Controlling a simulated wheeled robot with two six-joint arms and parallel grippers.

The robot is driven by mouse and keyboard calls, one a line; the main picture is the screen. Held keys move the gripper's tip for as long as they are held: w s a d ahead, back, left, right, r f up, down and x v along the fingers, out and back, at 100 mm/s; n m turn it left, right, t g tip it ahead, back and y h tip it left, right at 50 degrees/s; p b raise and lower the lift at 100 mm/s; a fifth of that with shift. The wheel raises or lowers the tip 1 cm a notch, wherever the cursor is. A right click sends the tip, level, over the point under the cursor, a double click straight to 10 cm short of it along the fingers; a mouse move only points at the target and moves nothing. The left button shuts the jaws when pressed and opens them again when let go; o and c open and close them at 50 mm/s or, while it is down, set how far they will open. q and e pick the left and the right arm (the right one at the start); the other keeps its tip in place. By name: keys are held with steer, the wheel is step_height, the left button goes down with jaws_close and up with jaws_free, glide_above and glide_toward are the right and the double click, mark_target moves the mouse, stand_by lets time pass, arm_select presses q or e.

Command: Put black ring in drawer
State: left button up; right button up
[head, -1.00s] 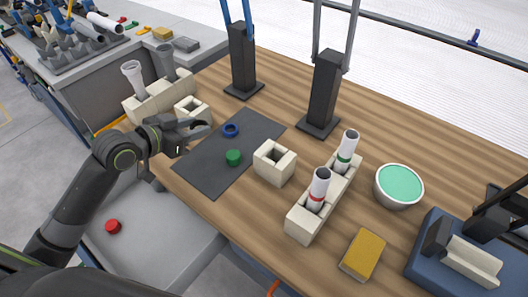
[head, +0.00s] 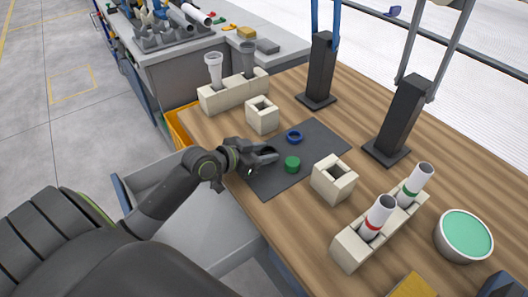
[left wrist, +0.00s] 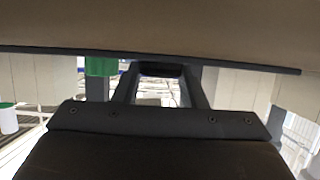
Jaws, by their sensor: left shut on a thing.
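My left gripper (head: 268,155) is low over the near left edge of the dark mat (head: 320,140). In the left wrist view its two fingers (left wrist: 161,88) are shut on a dark thing (left wrist: 160,70), which appears to be the black ring; only a small part shows. In the head view the ring cannot be made out against the gripper and mat. The open grey drawer (head: 150,178) is below the table's left edge, left of the gripper and partly hidden by my left arm. My right gripper is not in view.
A green ring (head: 292,164) and a blue ring (head: 295,137) lie on the mat. Cream blocks (head: 262,115) (head: 334,180) stand near it. A holder with two white pipes (head: 350,248) and a green-filled bowl (head: 463,236) are at the right.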

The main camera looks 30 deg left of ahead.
arm_select(q)
steer(key=shift+f, duration=0.15)
steer(key=o, duration=0.9)
